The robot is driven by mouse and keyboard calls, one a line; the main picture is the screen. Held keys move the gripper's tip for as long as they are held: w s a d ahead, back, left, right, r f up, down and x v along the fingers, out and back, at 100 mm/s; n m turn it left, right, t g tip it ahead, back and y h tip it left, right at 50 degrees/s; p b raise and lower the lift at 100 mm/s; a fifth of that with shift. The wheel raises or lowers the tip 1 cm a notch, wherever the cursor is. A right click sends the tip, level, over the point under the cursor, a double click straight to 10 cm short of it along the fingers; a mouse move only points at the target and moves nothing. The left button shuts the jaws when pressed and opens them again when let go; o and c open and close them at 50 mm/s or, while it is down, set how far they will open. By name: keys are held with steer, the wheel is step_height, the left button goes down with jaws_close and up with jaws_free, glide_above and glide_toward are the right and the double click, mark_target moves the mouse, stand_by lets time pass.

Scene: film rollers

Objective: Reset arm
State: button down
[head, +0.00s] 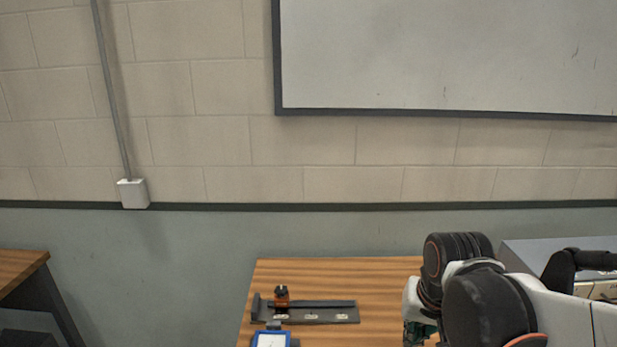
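My arm shows at the lower right of the head view, its black and white links over the right part of the wooden table (385,275). A small part of its end (418,330) shows at the bottom edge, green and dark. The gripper's fingers are not visible; they are below the frame or hidden by the arm.
A dark rail fixture (335,313) with a small orange and black piece (282,296) lies on the table's left. A blue-framed item (271,340) is in front of it. A grey box (530,255) stands right behind my arm. Another wooden table (22,268) is at far left.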

steer(key=s+r+n+t+b, duration=0.1)
steer(key=s+n+t+b, duration=0.2)
steer(key=s, duration=0.5)
steer(key=shift+s+t, duration=0.3)
steer(key=shift+t, duration=0.1)
steer(key=c, duration=2.4)
jaws_free()
